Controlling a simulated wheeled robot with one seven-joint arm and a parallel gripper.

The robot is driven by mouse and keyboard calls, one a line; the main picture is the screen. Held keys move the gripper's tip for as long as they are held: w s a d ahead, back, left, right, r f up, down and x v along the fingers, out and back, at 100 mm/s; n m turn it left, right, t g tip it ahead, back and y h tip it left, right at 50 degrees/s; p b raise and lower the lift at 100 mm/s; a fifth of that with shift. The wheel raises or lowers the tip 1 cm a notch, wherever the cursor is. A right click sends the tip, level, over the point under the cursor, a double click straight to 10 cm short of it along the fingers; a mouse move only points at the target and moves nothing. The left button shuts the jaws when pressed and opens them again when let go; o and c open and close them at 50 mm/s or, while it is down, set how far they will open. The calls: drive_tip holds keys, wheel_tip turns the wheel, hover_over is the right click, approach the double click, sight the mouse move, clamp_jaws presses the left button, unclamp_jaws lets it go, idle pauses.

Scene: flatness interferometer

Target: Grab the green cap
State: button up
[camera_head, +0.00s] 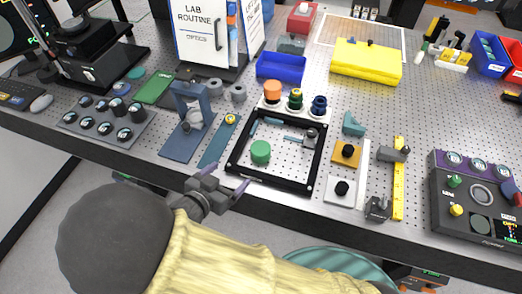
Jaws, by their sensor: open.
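A plain green cylinder (260,152), which looks like the green cap, stands inside a square black frame (232,166) on the perforated bench top, near the frame's front left corner. A smaller dark green piece with a yellowish top (295,98) stands behind the frame, between an orange-topped piece (272,91) and a blue one (319,105). My gripper (224,178) is open and empty at the front edge of the bench. It is in front and to the left of the green cylinder, apart from it.
A blue upright fixture (181,145) and a teal bar (218,143) lie left of the frame. A silver and dark fitting (310,137) is inside the frame at right. Small mounts and a yellow rule (398,178) are to the right. A blue bin (281,67) stands behind.

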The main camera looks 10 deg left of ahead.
drive_tip(key=shift+w, duration=0.1)
drive_tip(key=p, duration=0.2)
approach(260, 149)
drive_tip(key=x, duration=0.4)
drive_tip(key=shift+w+a+r, duration=0.15)
drive_tip(key=shift+a+r, duration=0.05)
drive_tip(key=shift+f+p+x, duration=0.2)
drive_tip(key=shift+p+x, duration=0.7)
drive_tip(key=shift+x, duration=1.7)
drive_tip(key=shift+d, duration=0.15)
drive_tip(key=shift+c, duration=0.2)
drive_tip(key=c, duration=1)
